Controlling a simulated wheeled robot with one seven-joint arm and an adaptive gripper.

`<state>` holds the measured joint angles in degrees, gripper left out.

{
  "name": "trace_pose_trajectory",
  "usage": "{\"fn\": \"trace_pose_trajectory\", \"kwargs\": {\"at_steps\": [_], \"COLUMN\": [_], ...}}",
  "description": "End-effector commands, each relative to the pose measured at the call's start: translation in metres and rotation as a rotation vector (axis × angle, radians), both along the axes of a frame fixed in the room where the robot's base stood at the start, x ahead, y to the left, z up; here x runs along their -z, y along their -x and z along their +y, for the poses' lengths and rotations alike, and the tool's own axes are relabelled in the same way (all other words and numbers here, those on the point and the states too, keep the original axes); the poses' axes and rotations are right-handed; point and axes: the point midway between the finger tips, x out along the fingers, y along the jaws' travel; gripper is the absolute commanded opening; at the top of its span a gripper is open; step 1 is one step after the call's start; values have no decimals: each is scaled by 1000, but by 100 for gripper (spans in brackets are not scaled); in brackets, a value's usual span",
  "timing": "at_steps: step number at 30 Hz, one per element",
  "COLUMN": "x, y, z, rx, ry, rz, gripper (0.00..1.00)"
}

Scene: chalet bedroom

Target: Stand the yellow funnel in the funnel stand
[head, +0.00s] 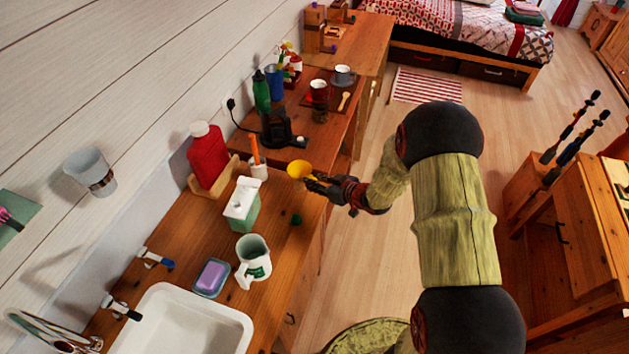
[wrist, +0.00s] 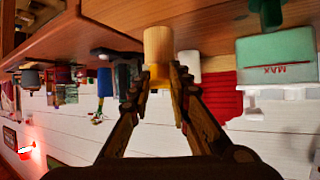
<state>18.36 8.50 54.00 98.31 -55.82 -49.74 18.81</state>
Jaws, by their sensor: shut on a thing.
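The yellow funnel (head: 299,169) is held at the tips of my gripper (head: 318,183), over the front part of the wooden counter. In the wrist view, which is upside down, the funnel (wrist: 158,45) sits between both fingers of my gripper (wrist: 162,75), which is shut on it. A small dark green piece (head: 296,219) stands on the counter near its front edge, nearer the sink than the funnel; it also shows in the wrist view (wrist: 267,12). I cannot tell for sure whether this piece is the funnel stand.
A green and white box (head: 242,205), a white cup with an orange item (head: 257,168) and a red bottle (head: 207,155) stand behind. A mug (head: 253,262), soap dish (head: 211,278) and sink (head: 180,325) lie nearer. A black appliance (head: 277,128) stands beyond.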

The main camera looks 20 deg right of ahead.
Motion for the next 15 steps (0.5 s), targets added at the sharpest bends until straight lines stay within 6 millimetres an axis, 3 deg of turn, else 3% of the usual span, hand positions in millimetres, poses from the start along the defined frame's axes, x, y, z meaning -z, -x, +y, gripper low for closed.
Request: {"fn": "trace_pose_trajectory", "kwargs": {"at_steps": [12,15], "x": [0,0], "y": [0,0], "z": [0,0], "rx": [0,0], "ry": [0,0], "rz": [0,0], "gripper": [40,40]}}
